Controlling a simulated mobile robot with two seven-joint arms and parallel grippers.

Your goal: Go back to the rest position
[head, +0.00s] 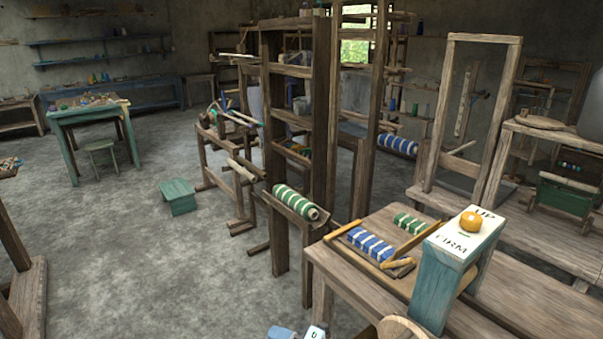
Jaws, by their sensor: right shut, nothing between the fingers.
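The task names no object, only my own pose. My right gripper is shut and empty, but I cannot clearly pick out its fingertips in the head view. My left gripper does not show. The wooden bench (345,280) at the front right carries a frame with a blue-and-white striped roll (371,244) and a green-and-white one (411,222). A teal stand (437,285) there has a white top reading "UP" and "FIRM" with an orange knob (470,221).
Tall wooden loom posts (320,110) stand mid-view, with a green striped roll (297,202) before them. A teal stool (178,197) and a teal table (85,112) stand left. The grey floor (150,270) at front left is mostly clear. A smooth grey shape (592,105) cuts the right edge.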

